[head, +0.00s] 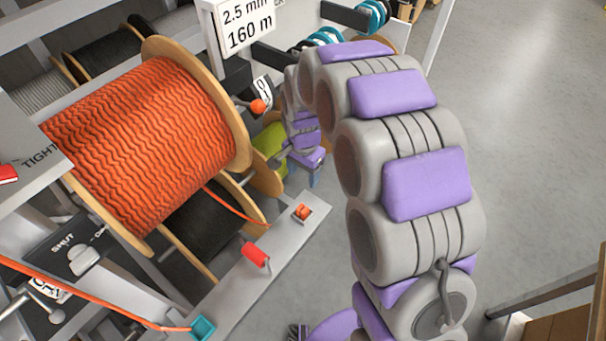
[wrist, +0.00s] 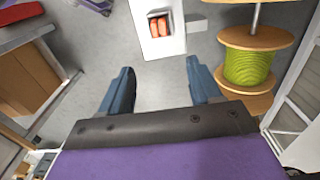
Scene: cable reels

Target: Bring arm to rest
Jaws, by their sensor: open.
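My arm (head: 410,150), grey with purple pads, rises from the lower right, arches over at the top and bends down beside the cable reels. In the wrist view my gripper (wrist: 158,88) is open, its two blue-grey fingers wide apart with nothing between them but floor. In the head view the arm's far end is small and partly hidden near the rail's end. The large reel of orange cable (head: 145,140) stands to the left of the arm, apart from it.
A grey rail (head: 285,235) with a red roller (head: 256,254) runs below the orange reel. A green reel (wrist: 250,68) stands right of my fingers, and a white box (wrist: 150,45) with orange pieces lies ahead. A wooden crate (wrist: 30,75) is at left. Open floor (head: 530,150) lies right.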

